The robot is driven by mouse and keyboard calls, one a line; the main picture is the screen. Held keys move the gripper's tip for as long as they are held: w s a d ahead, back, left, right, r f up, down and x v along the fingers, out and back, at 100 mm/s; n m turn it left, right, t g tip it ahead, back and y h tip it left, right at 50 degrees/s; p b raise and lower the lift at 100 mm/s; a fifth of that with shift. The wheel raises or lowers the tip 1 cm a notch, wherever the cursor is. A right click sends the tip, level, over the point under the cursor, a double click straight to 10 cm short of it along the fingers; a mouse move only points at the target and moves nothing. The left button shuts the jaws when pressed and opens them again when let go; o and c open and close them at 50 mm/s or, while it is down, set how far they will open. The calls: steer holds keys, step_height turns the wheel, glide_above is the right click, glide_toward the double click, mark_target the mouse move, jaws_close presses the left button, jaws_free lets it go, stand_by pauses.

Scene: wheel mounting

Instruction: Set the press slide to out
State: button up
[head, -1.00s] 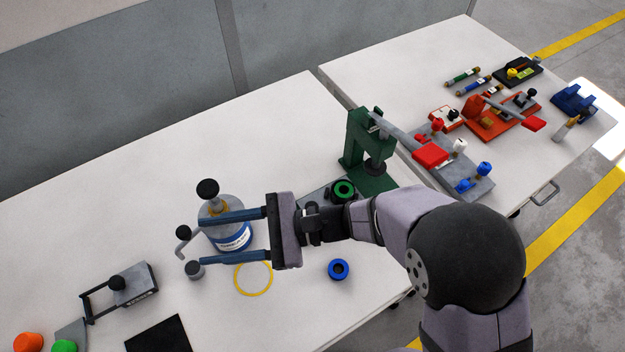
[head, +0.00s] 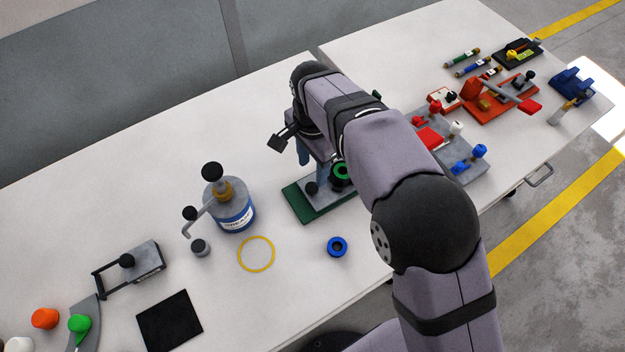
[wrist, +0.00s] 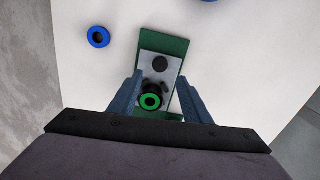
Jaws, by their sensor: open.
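The press's green base (head: 297,203) stands on the near table; my arm hides most of its upright frame in the head view. The grey slide plate (head: 318,203) lies on the base and carries a small black knob (head: 311,188). A black part with a green ring (head: 341,172) sits on the plate. In the wrist view I see the base (wrist: 170,35), the plate (wrist: 176,70), the knob (wrist: 160,64) and the green ring (wrist: 150,102). My gripper (wrist: 159,78) is open above the plate, pointing down, its blue fingers on either side. I cannot tell its exact height.
A blue ring (head: 337,246) lies in front of the press. A grease can (head: 232,208) with a bent spout and a yellow hoop (head: 256,254) are to the left. Red and grey fixtures (head: 500,100) crowd the second table. The near table's back left is clear.

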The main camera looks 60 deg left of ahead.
mark_target(312, 186)
steer(key=shift+m, duration=0.5)
steer(key=shift+f, duration=0.1)
steer(key=shift+f+p, duration=1)
steer(key=shift+f, duration=2.6)
jaws_close()
steer(key=shift+s, duration=2.45)
